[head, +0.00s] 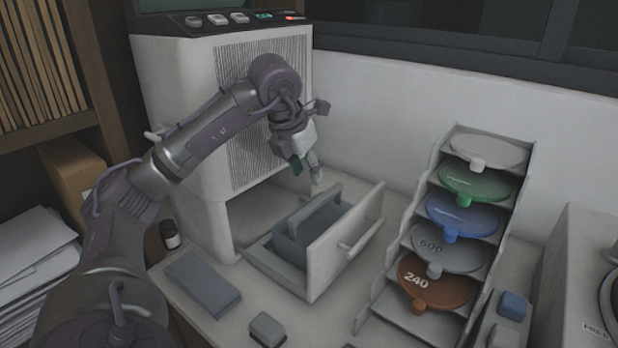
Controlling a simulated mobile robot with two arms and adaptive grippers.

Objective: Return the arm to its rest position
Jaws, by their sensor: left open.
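My left arm comes in from the lower left and reaches up across the front of a white machine (175,85). My left gripper (308,175) is open and points down. In the picture it is just above the machine's pulled-out drawer (335,260), and no held object shows between its fingers. A grey-blue bin-like insert (290,250) sits in the drawer. The gripper appears apart from the drawer, though the exact gap cannot be told. My right gripper is not in view.
A rack (525,165) of coloured discs, including a blue disc (465,217) and a brown disc (438,283), stands right of the drawer. A flat grey block (203,283), a small grey block (267,329) and a dark bottle (170,235) stand in front. Shelves with papers (35,250) are left.

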